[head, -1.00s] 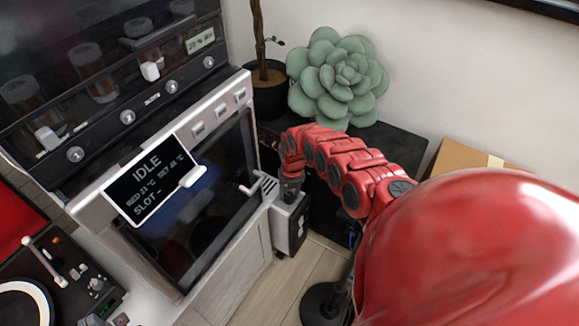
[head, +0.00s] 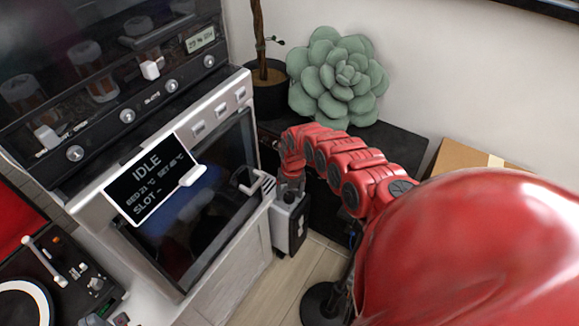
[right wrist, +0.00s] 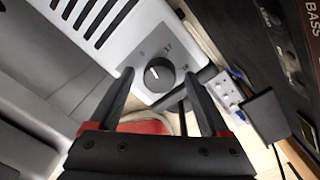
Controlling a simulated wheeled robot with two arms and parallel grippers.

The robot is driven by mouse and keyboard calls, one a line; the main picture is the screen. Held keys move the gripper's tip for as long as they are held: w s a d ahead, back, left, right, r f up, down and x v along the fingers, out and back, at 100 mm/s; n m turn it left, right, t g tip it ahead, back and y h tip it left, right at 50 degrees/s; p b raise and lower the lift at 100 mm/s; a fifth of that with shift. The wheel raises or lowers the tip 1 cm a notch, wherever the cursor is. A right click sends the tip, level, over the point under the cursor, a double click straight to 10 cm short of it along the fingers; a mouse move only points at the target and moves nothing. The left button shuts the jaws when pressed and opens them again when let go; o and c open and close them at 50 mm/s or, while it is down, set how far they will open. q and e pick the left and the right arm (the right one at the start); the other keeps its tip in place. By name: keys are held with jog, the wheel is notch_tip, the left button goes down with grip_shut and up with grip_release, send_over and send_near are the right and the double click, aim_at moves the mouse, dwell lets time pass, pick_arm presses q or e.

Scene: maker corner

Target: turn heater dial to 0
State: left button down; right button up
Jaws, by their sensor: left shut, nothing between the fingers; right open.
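The heater (head: 291,222) is a pale box with a dark front, standing low to the right of the oven. Its top also shows in the right wrist view (right wrist: 118,58), with dark slots and a round black dial (right wrist: 158,74). The dial's white pointer line is tilted to the upper left; small marks around it are too blurred to read surely. My right gripper (right wrist: 158,96) is open, with one finger on each side of the dial in that view. Contact with it cannot be told. In the head view the right gripper (head: 291,187) is over the heater's top. My left gripper is not in view.
The oven (head: 190,215) with an IDLE display (head: 150,178) stands close on the left. A dark cabinet (head: 395,140) with a green succulent (head: 340,78) and a potted plant (head: 268,92) is behind. A power strip (right wrist: 226,92) lies near the heater.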

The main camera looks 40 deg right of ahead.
aim_at(292, 195)
notch_tip(292, 195, up, 17)
jog(key=p, duration=0.5)
jog(key=shift+s+d+r, duration=0.15)
jog(key=shift+s+d, duration=0.05)
jog(key=shift+d, duration=0.25)
